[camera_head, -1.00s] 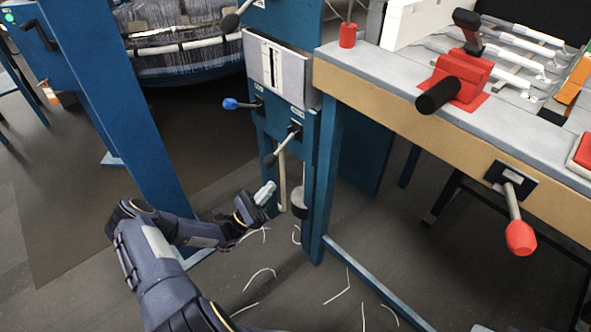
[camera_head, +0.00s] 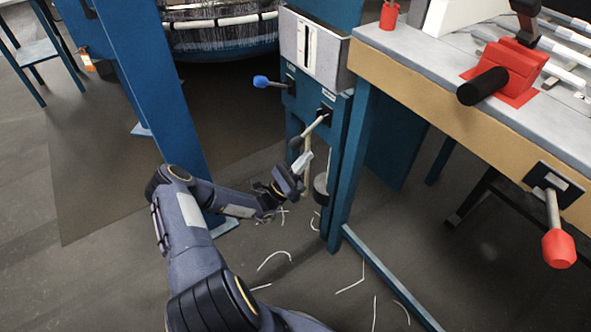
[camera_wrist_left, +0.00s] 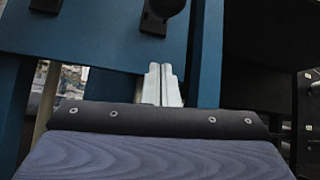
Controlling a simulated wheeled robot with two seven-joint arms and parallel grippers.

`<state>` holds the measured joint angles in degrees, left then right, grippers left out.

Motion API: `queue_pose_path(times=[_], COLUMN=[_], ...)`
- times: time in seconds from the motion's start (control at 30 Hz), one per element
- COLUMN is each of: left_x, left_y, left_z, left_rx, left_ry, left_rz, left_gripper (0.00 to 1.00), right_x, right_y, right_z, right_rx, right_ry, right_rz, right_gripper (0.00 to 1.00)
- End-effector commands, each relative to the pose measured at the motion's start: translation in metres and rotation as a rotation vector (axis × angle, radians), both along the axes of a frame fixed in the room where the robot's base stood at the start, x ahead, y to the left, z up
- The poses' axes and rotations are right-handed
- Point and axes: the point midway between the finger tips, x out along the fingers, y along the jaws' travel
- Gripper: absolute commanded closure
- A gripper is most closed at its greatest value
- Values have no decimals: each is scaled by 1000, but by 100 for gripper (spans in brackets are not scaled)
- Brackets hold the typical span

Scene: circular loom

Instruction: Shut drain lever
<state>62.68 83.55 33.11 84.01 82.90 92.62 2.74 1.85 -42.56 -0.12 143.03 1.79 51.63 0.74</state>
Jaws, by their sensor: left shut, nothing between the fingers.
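On the blue panel below the grey slotted plate are two levers with labels too small to read. One has a blue knob (camera_head: 261,81) and points left. The other, a grey rod with a dark knob (camera_head: 296,143), slants down to the left. I cannot tell from the labels which is the drain lever. My left gripper (camera_head: 304,161) is shut and empty, just below the dark knob; whether it touches the knob is unclear. In the left wrist view its pale fingertips (camera_wrist_left: 162,72) are together below a dark part (camera_wrist_left: 158,14) on the blue panel. My right gripper is out of view.
A workbench (camera_head: 440,95) stands right, with a red clamp-like handle (camera_head: 507,70) on top and a red-knobbed lever (camera_head: 558,247) on its front. A blue post (camera_head: 165,100) stands left of the panel. Thread scraps (camera_head: 275,258) lie on the floor.

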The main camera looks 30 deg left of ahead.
Motion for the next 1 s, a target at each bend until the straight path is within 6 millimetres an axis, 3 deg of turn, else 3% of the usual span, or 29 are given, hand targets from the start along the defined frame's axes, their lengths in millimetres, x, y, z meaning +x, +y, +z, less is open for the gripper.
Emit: queue_pose_path(times=[0.17, 0.47, 1.0], left_x=[24, -5, -8], left_y=[-13, 6, 8], left_z=[26, 41, 46], left_rx=[2, 1, 4], left_ry=[-1, 1, 10], left_rz=[-4, 0, -1], left_gripper=[100, 100, 100], right_x=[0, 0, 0], right_y=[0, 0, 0], right_z=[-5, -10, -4], right_rx=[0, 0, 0], right_ry=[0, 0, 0], right_rz=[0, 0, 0], right_gripper=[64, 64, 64])
